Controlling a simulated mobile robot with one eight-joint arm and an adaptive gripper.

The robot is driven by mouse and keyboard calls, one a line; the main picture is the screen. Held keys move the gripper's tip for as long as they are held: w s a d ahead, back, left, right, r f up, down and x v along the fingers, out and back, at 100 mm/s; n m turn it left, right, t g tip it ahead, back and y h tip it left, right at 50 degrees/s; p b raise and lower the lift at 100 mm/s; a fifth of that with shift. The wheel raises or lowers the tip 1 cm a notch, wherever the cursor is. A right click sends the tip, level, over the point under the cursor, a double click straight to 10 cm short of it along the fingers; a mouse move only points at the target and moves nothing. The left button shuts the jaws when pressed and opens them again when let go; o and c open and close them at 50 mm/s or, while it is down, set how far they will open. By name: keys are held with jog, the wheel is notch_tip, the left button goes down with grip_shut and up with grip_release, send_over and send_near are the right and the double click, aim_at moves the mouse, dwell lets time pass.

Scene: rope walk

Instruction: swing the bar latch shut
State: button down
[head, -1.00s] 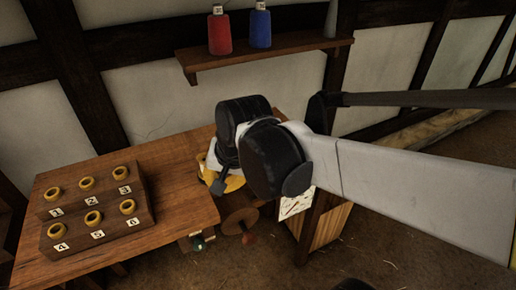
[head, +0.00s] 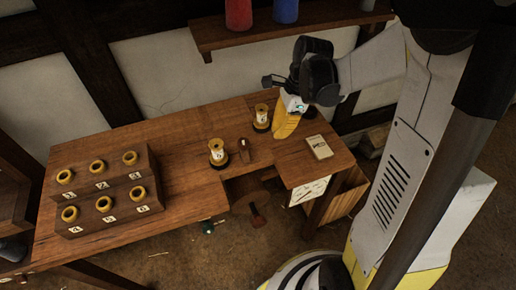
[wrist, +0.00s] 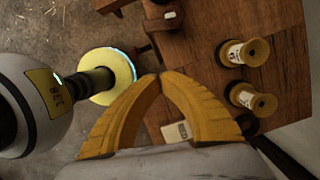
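I cannot pick out the bar latch for certain in either view. My gripper (head: 284,132) is over the right part of the wooden bench (head: 190,128), beside a spool and a small notepad (head: 319,147). In the wrist view my gripper's yellow fingers (wrist: 159,75) meet at their tips, with nothing seen between them. The notepad also shows in the wrist view (wrist: 175,132), partly behind the right finger.
Two thread spools (head: 217,152) (head: 262,118) and a wooden-handled tool (head: 243,150) stand or lie near my gripper. A stepped rack (head: 105,190) with numbered rings fills the bench's left. A shelf (head: 250,33) with red and blue cones is above. Floor in front is open.

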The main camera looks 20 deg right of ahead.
aim_at(244, 151)
jog(key=a+f+b, duration=0.1)
jog(key=a+f, duration=0.1)
jog(key=f, duration=0.1)
jog(key=a+f+b, duration=0.2)
jog(key=f, duration=0.1)
jog(key=w+a+f+b, duration=0.1)
jog(key=a+f+b, duration=0.1)
jog(key=f, duration=0.1)
jog(key=shift+w+a+f, duration=0.1)
jog(key=shift+a+f, duration=0.05)
jog(key=shift+f, duration=0.2)
